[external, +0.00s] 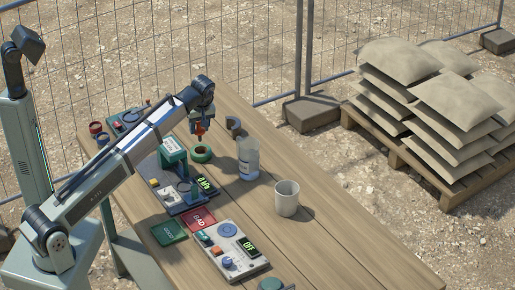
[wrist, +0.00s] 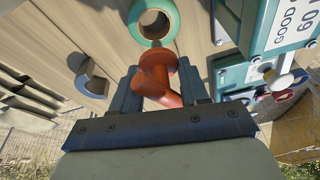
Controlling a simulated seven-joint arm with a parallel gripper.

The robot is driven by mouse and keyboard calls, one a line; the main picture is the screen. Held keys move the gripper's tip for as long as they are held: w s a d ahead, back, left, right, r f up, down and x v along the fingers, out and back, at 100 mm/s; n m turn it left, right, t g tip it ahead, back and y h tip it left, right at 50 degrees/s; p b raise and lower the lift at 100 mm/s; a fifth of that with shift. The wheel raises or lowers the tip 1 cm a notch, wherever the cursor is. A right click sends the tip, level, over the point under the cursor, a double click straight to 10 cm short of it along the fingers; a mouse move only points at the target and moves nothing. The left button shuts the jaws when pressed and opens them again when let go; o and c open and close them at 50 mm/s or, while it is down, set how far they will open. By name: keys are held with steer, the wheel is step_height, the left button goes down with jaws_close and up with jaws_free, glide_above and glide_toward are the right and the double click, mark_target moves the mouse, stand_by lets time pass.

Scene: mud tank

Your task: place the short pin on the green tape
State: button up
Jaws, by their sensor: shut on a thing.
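The orange-red pin (wrist: 158,72), with a wide flanged top, is between the fingers of my gripper (wrist: 160,88) in the wrist view. In the external view my gripper (external: 199,122) points down with the pin (external: 199,134) showing below it. The green tape (external: 201,153) is a roll lying flat on the table just below the pin, and a gap shows between them. In the wrist view the green tape (wrist: 136,29) lies just beyond the pin, its brown inner ring and open centre visible.
A clear bottle (external: 248,160) and a beige cup (external: 287,198) stand to the right of the tape. A grey curved piece (external: 233,125) lies behind it. A dark gauge device (external: 170,196) with a green stand is at left. A grey box (external: 232,252) is in front.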

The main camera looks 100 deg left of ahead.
mark_target(201, 131)
steer(key=shift+f, duration=1.85)
steer(key=shift+f, duration=0.1)
steer(key=o, duration=1.1)
steer(key=v, duration=1.2)
